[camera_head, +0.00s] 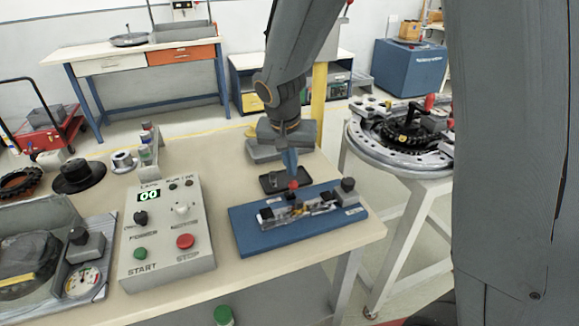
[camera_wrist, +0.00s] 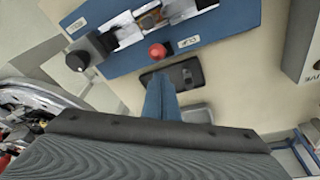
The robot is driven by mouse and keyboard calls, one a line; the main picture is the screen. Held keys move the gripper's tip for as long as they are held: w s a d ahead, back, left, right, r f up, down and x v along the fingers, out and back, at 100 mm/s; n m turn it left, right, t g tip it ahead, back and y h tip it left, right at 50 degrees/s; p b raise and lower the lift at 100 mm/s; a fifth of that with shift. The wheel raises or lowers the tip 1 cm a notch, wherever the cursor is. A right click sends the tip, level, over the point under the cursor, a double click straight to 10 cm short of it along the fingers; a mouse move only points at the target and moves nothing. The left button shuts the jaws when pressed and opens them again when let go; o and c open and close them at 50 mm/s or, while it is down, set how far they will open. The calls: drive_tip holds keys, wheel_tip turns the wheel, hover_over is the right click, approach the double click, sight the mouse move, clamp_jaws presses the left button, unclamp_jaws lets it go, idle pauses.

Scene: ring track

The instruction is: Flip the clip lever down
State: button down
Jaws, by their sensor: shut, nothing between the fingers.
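The clip assembly sits on a blue board (camera_head: 245,238) on the bench; the board also fills the top of the wrist view (camera_wrist: 228,18). A red knob (camera_head: 293,185), seemingly the clip lever's end, stands at the board's far edge in the head view. In the wrist view the red knob (camera_wrist: 157,51) is beside a small label. My gripper (camera_head: 291,175) points down with its blue fingers together and empty. Its tips (camera_wrist: 158,78) are very close to the knob; whether they touch it I cannot tell. The lever's arm below the knob is mostly hidden.
A control box (camera_head: 150,262) with START and STOP buttons stands left of the board. A small dark tray (camera_head: 270,182) lies behind the board, near my fingers. A black knob (camera_head: 347,185) is at the board's right end. A round ring fixture (camera_head: 365,150) stands beyond the bench.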

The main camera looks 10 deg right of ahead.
drive_tip(key=shift+r+p, duration=0.6)
drive_tip(key=shift+r, duration=0.2)
drive_tip(key=shift+w+r, duration=0.1)
wheel_tip(320, 180, up, 2)
drive_tip(key=w+d+p, duration=0.2)
drive_tip(key=w, duration=0.1)
drive_tip(key=s+r+b, duration=0.2)
drive_tip(key=s+r, duration=0.3)
drive_tip(key=s, duration=0.3)
drive_tip(key=shift+s+a+r, duration=0.2)
drive_tip(key=shift+a+r, duration=0.05)
drive_tip(key=shift+r, duration=0.05)
drive_tip(key=s+d+f+n+g, duration=0.1)
drive_tip(key=s+d+f+n, duration=0.1)
drive_tip(key=s, duration=0.4)
drive_tip(key=s+d+f+n+g+y, duration=0.1)
drive_tip(key=s+d+f+n, duration=0.1)
drive_tip(key=s+d+f, duration=0.2)
wheel_tip(320, 180, down, 3)
drive_tip(key=shift+s+d+f+y, duration=0.1)
drive_tip(key=shift+s+d+y, duration=0.25)
drive_tip(key=shift+s, duration=0.55)
